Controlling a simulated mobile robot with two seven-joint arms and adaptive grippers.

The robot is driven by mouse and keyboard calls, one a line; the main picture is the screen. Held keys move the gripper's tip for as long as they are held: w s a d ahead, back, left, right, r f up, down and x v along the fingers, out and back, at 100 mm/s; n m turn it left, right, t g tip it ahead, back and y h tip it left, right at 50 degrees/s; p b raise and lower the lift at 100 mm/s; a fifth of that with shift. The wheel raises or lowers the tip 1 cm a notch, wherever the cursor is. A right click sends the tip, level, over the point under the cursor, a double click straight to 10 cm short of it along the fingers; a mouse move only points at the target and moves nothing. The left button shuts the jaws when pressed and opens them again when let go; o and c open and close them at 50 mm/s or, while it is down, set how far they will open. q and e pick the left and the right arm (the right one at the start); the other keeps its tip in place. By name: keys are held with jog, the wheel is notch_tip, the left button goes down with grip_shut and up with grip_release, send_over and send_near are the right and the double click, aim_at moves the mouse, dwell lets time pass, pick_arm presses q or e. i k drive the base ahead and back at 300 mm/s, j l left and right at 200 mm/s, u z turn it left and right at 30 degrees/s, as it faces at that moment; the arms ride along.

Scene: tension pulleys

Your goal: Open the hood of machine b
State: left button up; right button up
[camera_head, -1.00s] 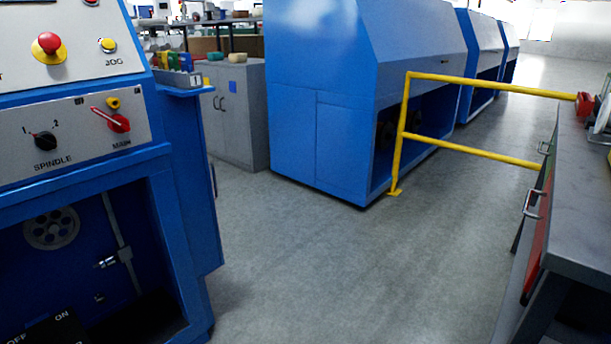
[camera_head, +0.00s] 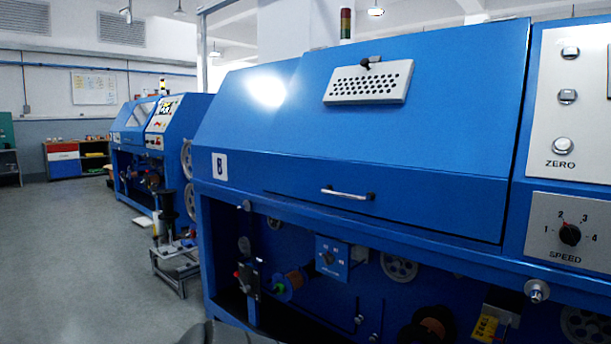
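Machine b (camera_head: 235,205) is the large blue machine that fills the middle and right of the view, with a white "B" label (camera_head: 219,166) at its left end. Its hood (camera_head: 420,130) is a wide sloping blue panel that lies shut. A silver bar handle (camera_head: 347,194) with dark ends sits near the hood's lower edge. A perforated grey plate (camera_head: 368,84) with a dark knob is on the hood's upper part. Neither gripper can be made out. A dark grey shape at the bottom edge is too cut off to identify.
A control panel (camera_head: 567,228) with a SPEED dial is at the right. Pulleys and spools show in the open bay below. Another blue machine (camera_head: 130,150) and a low metal stand (camera_head: 178,265) are at the left. Grey floor (camera_head: 80,250) is clear at the far left.

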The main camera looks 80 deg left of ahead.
aim_at(440, 158)
jog(key=u, duration=2.3)
jog(key=i+j+z, duration=0.4)
jog(key=i+j, duration=0.1)
jog(key=i, duration=0.1)
